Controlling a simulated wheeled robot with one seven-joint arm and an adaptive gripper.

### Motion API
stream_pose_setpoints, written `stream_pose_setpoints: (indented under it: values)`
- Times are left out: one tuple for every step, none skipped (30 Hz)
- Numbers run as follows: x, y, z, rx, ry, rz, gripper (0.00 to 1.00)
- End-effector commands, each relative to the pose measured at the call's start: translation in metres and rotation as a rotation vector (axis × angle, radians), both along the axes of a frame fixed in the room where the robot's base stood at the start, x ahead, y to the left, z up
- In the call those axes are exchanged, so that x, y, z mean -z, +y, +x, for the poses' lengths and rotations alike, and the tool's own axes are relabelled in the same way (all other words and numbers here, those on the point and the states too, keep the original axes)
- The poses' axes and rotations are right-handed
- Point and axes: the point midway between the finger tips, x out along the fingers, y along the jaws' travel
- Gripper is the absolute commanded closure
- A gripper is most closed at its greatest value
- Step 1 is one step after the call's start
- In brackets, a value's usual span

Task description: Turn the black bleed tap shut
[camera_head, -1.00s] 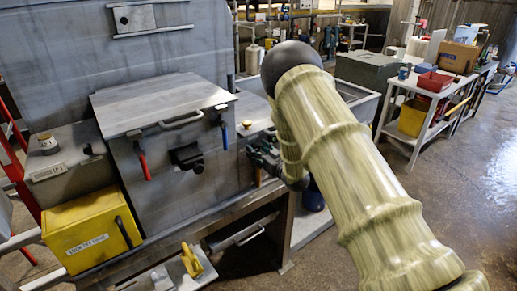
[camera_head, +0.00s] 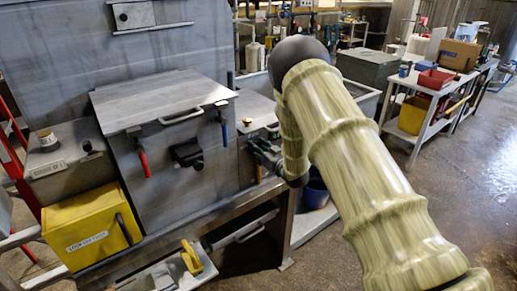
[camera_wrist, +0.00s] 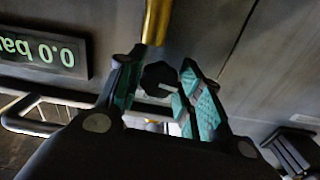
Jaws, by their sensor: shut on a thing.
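The black bleed tap (camera_wrist: 158,76) shows in the wrist view as a small dark knob with a pale mark, below a yellow pipe (camera_wrist: 156,22). My gripper (camera_wrist: 160,88) has its teal-padded fingers on either side of the knob and is shut on it. In the head view my gripper (camera_head: 264,156) is at the right side of the grey machine (camera_head: 180,115). The tap cannot be made out there, because the gripper and arm cover that spot.
A digital display (camera_wrist: 40,50) reads 0.0 bar, upside down, in the wrist view. A metal rail (camera_wrist: 40,118) runs near the left finger. Red (camera_head: 144,163) and blue (camera_head: 223,132) handles hang on the machine. A yellow box (camera_head: 92,228) stands at left. Open floor lies at right.

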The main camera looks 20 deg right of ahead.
Motion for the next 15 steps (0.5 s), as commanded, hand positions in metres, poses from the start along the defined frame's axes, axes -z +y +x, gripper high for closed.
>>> stream_pose_setpoints:
  values:
    - [0.0011, -0.0019, 0.0001, 0.004, 0.007, 0.027, 0.88]
    - [0.0011, -0.0017, 0.0002, 0.003, 0.013, 0.044, 0.88]
    - [0.0011, -0.0021, 0.0001, 0.004, 0.022, 0.07, 0.88]
    - [0.0013, -0.0022, 0.0002, 0.004, 0.03, 0.09, 0.88]
    - [0.0015, -0.0018, 0.0002, 0.004, 0.038, 0.112, 0.88]
    - [0.0017, -0.0024, 0.0001, 0.004, 0.049, 0.144, 0.88]
    - [0.0018, -0.0022, 0.0001, 0.004, 0.057, 0.169, 0.88]
    - [0.0018, -0.0018, 0.0002, 0.003, 0.067, 0.194, 0.88]
    - [0.0014, -0.0025, 0.0004, 0.005, 0.078, 0.229, 0.88]
    - [0.0013, -0.0019, 0.0004, 0.004, 0.088, 0.255, 0.88]
    - [0.0017, -0.0022, 0.0003, 0.004, 0.098, 0.283, 0.88]
    - [0.0019, -0.0019, 0.0002, 0.004, 0.112, 0.318, 0.88]
    - [0.0017, -0.0021, 0.0002, 0.005, 0.121, 0.345, 0.88]
    - [0.0017, -0.0024, 0.0001, 0.005, 0.131, 0.373, 0.88]
    - [0.0015, -0.0018, 0.0001, 0.004, 0.143, 0.408, 0.88]
